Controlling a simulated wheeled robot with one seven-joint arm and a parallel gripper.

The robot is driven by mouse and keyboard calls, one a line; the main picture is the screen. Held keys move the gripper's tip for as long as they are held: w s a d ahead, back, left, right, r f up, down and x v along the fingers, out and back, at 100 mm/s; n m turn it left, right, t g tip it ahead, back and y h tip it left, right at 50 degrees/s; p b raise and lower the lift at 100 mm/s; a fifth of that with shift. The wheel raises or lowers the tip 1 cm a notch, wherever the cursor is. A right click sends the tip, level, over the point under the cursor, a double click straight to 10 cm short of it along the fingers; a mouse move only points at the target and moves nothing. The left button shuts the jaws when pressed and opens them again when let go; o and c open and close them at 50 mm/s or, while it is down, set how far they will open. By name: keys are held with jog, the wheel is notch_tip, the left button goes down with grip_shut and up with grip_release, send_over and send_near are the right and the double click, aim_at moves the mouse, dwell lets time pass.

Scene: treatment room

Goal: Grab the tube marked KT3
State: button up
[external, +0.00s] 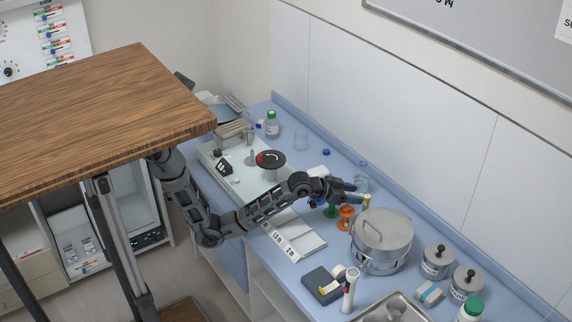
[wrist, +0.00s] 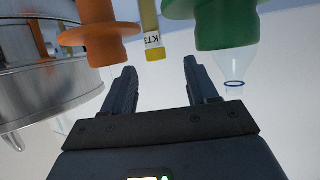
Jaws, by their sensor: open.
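The tube marked KT3 (wrist: 153,22) is narrow and yellowish with a white label, and its lower end in the wrist view is yellow. It also shows as a small yellow thing (external: 366,202) by my fingertips in the external view. My gripper (wrist: 160,68) is open and empty, its two fingers spread. The tube's near end lies just beyond the gap between the fingertips, apparently not touched. In the external view my gripper (external: 352,191) is low over the blue counter, but the fingers partly overlap what is behind them.
An orange flanged piece (wrist: 100,40) and a green one (wrist: 212,25) flank the tube closely in the wrist view. A large steel pot (external: 382,240) stands to its right in the external view.

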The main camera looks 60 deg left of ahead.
aim_at(366, 206)
jog(key=shift+d+f+x, duration=0.1)
jog(key=shift+x, duration=1.1)
jog(key=shift+d+f+x, duration=0.1)
jog(key=shift+f+x, duration=0.05)
jog(key=shift+x, duration=1)
jog(key=shift+s, duration=0.2)
jog(key=shift+c, duration=0.3)
grip_shut()
